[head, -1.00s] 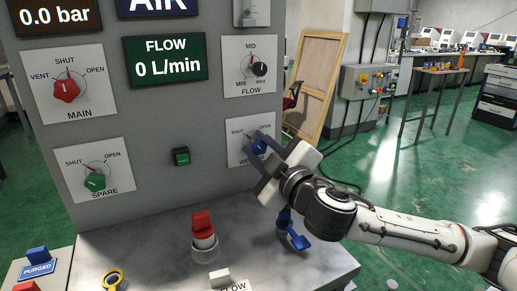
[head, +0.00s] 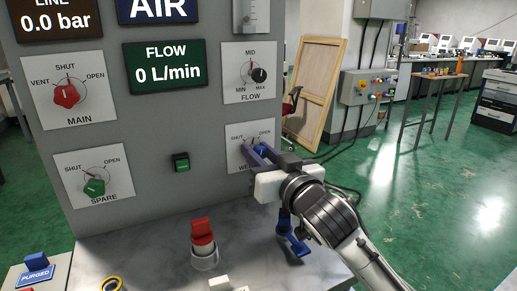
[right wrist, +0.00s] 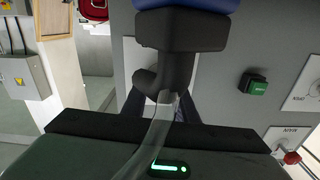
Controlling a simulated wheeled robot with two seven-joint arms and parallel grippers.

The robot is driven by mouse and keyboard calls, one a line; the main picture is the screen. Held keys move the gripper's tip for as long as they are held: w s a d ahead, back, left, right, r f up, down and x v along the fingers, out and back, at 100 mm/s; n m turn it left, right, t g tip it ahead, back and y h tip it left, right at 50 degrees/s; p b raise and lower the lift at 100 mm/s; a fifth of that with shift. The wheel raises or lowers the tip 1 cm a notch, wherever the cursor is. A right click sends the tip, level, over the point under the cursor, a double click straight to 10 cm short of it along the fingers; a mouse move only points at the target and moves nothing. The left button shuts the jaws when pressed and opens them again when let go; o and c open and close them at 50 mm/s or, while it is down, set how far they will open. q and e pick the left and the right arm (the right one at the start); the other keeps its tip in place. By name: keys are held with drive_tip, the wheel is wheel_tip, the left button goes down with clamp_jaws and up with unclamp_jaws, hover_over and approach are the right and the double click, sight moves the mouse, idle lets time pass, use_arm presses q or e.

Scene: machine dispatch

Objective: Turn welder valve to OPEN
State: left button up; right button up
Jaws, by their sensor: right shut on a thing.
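The welder valve's blue knob (head: 262,150) is on a white plate (head: 236,157) low on the right of the grey panel in the head view. SHUT is printed at the plate's upper left, and my gripper hides part of the label below. My right gripper (head: 261,152) is shut on the blue knob, with its fingers on either side of it. The knob's pointer is too covered to read. My left gripper is not in view.
The red MAIN valve (head: 67,94), green SPARE valve (head: 94,187) and black FLOW knob (head: 259,75) share the panel. A green button (head: 181,162) is left of the welder plate. A red-capped part (head: 202,230) and a blue-handled fitting (head: 296,243) stand on the ledge below.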

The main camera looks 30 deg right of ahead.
drive_tip(key=shift+r+m+p, duration=0.1)
drive_tip(key=shift+m+p, duration=0.4)
drive_tip(key=shift+m, duration=0.5)
drive_tip(key=shift+m+p, duration=0.8)
drive_tip(key=shift+m, duration=0.3)
drive_tip(key=shift+m+p, duration=0.4)
drive_tip(key=shift+m, duration=0.2)
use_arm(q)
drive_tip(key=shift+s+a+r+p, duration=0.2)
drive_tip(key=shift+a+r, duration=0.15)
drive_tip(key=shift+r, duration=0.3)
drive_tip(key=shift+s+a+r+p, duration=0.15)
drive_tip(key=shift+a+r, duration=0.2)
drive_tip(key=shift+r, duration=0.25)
use_arm(e)
drive_tip(key=shift+d+m, duration=0.1)
drive_tip(key=shift+m, duration=0.4)
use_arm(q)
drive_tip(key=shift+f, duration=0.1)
use_arm(e)
drive_tip(key=o, duration=1.1)
drive_tip(key=shift+c, duration=0.2)
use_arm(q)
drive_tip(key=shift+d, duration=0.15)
